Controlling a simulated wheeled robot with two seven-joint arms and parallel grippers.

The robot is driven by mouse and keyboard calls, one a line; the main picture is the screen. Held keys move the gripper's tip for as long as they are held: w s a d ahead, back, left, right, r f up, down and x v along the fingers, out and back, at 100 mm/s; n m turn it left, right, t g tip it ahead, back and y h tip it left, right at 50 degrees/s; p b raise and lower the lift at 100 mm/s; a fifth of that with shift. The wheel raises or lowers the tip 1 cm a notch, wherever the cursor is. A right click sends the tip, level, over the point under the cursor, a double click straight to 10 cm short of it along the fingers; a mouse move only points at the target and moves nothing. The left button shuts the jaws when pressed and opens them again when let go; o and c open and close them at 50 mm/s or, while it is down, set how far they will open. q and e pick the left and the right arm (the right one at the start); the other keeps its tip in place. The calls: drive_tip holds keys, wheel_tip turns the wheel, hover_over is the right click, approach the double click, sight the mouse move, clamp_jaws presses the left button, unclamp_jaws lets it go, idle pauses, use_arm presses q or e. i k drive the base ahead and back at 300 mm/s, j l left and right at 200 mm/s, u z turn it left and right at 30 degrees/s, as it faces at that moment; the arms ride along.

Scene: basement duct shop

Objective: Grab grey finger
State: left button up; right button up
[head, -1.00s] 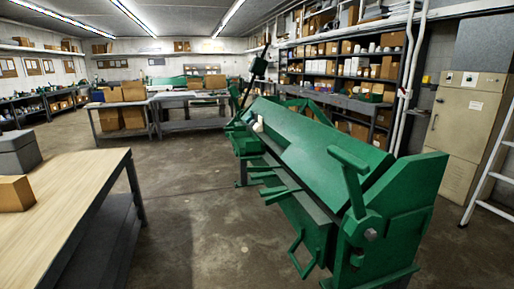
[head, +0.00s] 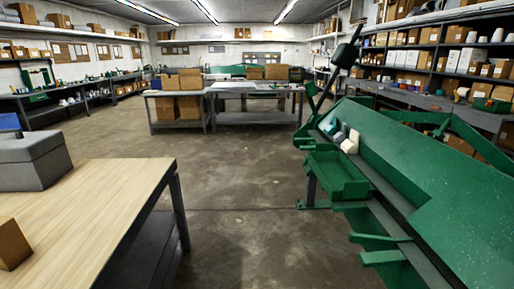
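A small cluster of blocks sits at the far left end of the green sheet-metal brake (head: 430,190), just above its green tray (head: 338,178). In the cluster I see an off-white block (head: 349,146) and a greyish block (head: 338,138) beside it, with a darker one behind. The greyish one may be the grey finger, but it is too small to be sure. Neither of my grippers is in the head view.
A wooden-topped table (head: 95,205) fills the near left, with a grey box (head: 32,163) and a cardboard box (head: 12,245) on it. Open concrete floor (head: 245,220) lies between table and brake. Benches with cartons (head: 180,105) stand farther back.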

sight(339, 137)
drive_tip(key=i+z, duration=0.15)
drive_tip(key=i, duration=0.45)
drive_tip(key=i+j+z, duration=0.1)
drive_tip(key=i, duration=0.5)
drive_tip(key=i+j+z, duration=0.15)
drive_tip(key=i, duration=0.4)
drive_tip(key=j, duration=0.1)
